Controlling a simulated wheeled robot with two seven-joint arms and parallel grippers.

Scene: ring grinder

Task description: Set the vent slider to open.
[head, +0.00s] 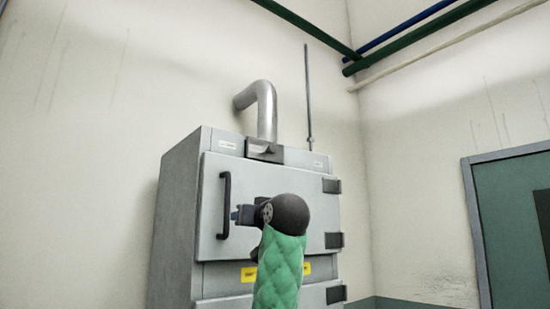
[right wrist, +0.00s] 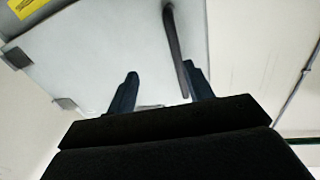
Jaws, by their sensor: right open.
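A dark metal piece (head: 265,150), which looks like the vent slider, sits on the cabinet's upper front strip below the pipe. It is between two small pale labels whose text I cannot read. My right gripper (head: 236,215) is in front of the cabinet door, below that piece and close to the door handle (head: 224,205). In the right wrist view my right gripper (right wrist: 160,90) has its fingers spread. The handle (right wrist: 174,45) shows beside one finger there; I cannot tell whether they touch. My left gripper is out of view.
The grey cabinet (head: 178,220) has a closed door with hinges on its right. A silver pipe (head: 266,110) rises from its top and bends left. My arm hides part of the door. A green door (head: 515,220) is at the right. Open space lies left of the cabinet.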

